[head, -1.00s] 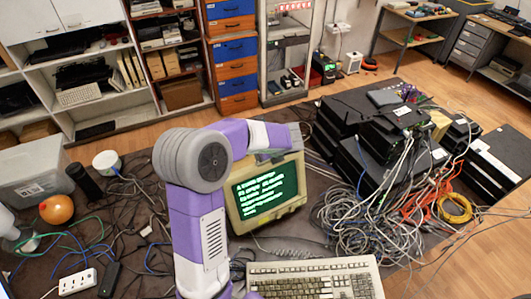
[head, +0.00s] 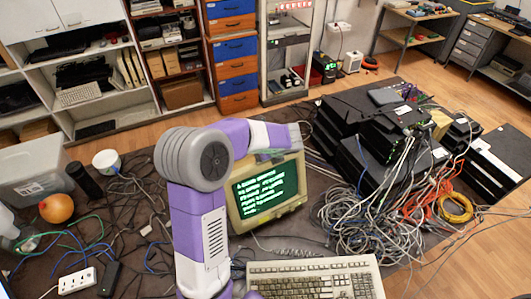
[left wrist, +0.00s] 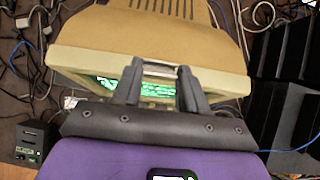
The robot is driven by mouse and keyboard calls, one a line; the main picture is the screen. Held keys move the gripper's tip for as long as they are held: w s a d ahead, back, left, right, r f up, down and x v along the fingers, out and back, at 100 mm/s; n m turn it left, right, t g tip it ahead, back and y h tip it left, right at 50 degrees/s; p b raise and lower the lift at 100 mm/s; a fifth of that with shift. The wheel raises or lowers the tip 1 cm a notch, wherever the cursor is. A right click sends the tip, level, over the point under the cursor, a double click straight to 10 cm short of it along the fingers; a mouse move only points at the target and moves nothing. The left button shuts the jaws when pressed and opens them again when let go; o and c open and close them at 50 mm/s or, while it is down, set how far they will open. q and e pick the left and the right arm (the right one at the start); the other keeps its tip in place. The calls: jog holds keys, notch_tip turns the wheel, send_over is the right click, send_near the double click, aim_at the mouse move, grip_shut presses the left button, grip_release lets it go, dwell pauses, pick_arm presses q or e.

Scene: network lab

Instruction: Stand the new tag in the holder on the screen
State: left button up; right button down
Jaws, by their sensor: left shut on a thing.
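The screen is a beige monitor (head: 240,206) with green text on a dark face, standing on the table behind the keyboard. It also shows from above in the left wrist view (left wrist: 205,52). A thin pale strip (left wrist: 160,70) shows between the fingertips, apparently the tag, mostly hidden by the fingers. I cannot make out the holder or whether the tag touches it. In the head view my left arm hides part of the monitor's top. My right gripper is not in view.
A beige keyboard (head: 312,280) lies in front of the monitor. A grey cable tangle (head: 350,215) and black device stacks (head: 350,125) crowd the right.

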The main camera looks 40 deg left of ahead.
pick_arm(q)
jog(key=shift+f, duration=0.3)
dwell(0.4)
jog(key=shift+a, duration=0.1)
jog(key=shift+w+a+g+h+p, duration=0.25)
jog(key=shift+h+p, duration=0.35)
jog(key=shift+p, duration=1.75)
jog(key=shift+a+g+h+p, duration=0.3)
jog(key=shift+h+p, duration=0.3)
jog(key=shift+p, duration=1.7)
jog(key=o, duration=1.1)
jog(key=shift+c, duration=0.2)
